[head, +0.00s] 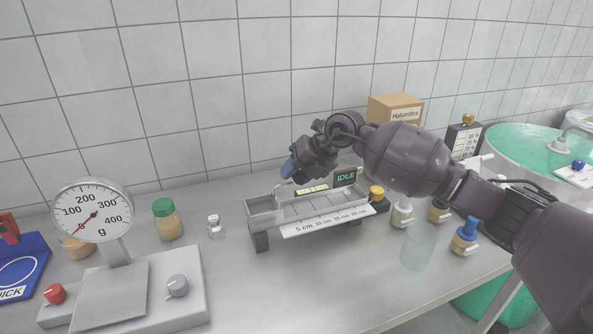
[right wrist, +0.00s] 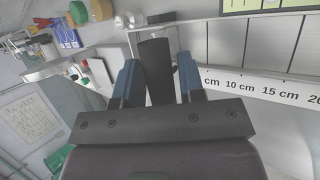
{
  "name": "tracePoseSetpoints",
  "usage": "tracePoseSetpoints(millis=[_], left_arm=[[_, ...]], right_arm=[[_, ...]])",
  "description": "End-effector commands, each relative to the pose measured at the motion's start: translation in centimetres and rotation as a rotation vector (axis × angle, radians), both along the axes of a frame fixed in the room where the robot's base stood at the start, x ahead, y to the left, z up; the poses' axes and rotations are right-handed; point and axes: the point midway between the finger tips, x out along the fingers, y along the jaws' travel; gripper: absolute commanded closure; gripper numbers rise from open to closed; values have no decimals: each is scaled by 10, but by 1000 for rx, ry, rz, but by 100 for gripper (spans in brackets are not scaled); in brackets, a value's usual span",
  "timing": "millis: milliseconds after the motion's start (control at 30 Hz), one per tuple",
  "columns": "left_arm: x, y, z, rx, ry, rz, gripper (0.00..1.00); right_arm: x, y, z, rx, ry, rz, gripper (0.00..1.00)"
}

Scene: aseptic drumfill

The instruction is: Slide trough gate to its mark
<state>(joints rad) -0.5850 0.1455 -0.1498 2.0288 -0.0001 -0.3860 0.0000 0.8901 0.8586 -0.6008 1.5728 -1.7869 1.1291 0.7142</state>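The metal trough (head: 262,214) stands on the table in the middle of the head view, with a white centimetre scale (head: 325,222) along its front edge. The scale also shows at the right of the right wrist view (right wrist: 258,88). My right gripper (head: 289,169) is over the trough's left part, its blue fingers pointing down. In the right wrist view, a dark upright handle (right wrist: 156,68) stands between the two spread fingers; I cannot tell whether they press on it. The gate plate and its mark are not clearly visible. My left gripper is not in view.
A display reading IDLE (head: 346,177) and a yellow-topped button (head: 376,192) are at the trough's right. A dial scale (head: 93,213), a green-lidded jar (head: 167,219) and a small vial (head: 215,227) stand left. Bottles, including a blue-topped one (head: 465,237), stand right.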

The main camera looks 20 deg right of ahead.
Motion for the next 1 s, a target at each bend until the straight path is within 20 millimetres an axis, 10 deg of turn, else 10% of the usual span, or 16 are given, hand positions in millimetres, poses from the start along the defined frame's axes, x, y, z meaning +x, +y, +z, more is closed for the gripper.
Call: tracePoseSetpoints(millis=[467, 1000], left_arm=[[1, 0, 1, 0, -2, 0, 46], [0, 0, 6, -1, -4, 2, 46]], right_arm=[[-2, -4, 5, -3, -2, -1, 48], [-33, -49, 71, -3, -3, -1, 48]])
